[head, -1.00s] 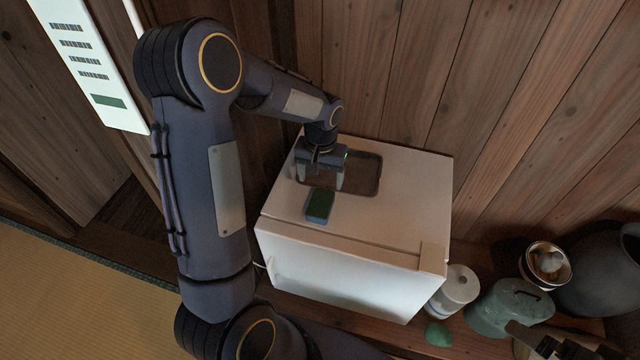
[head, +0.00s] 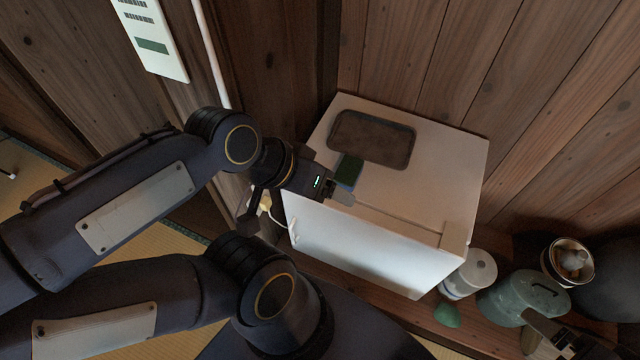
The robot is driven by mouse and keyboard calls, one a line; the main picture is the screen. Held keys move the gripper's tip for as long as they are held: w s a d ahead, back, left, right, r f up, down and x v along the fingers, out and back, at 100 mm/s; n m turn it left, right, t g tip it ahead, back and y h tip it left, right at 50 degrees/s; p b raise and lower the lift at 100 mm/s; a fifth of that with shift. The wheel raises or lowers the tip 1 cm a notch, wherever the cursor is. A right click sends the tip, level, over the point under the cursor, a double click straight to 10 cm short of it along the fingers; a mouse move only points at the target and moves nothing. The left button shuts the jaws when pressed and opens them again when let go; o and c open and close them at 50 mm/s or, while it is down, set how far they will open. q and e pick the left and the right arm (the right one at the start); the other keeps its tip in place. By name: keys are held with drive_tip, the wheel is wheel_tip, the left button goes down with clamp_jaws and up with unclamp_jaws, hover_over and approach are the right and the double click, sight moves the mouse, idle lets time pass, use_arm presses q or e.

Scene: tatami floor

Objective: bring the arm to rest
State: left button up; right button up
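My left arm comes in from the left, bent at the elbow. Its gripper (head: 341,196) is beside the front-left edge of the white box-like cabinet (head: 440,180), overlapping that edge in the picture. The fingers are seen nearly edge-on, so I cannot tell the gap between them; no held thing shows. A dark green block like a sponge (head: 349,170) lies on the cabinet top, just behind the fingertips and partly overlapped by them. My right gripper (head: 545,342) is only partly in view at the lower right corner, and its fingers are unclear.
A dark shallow tray (head: 400,150) lies on the cabinet top. To the right stand a white lidded jar (head: 470,272), a green lidded pot (head: 520,297), a metal bowl (head: 566,258) and a small green object (head: 447,315). Wooden walls close off the back. A cable hangs left of the cabinet.

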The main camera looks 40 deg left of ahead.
wheel_tip(320, 180, up, 18)
drive_tip(key=p, duration=1.7)
drive_tip(key=shift+f+p, duration=0.15)
drive_tip(key=shift+p, duration=0.2)
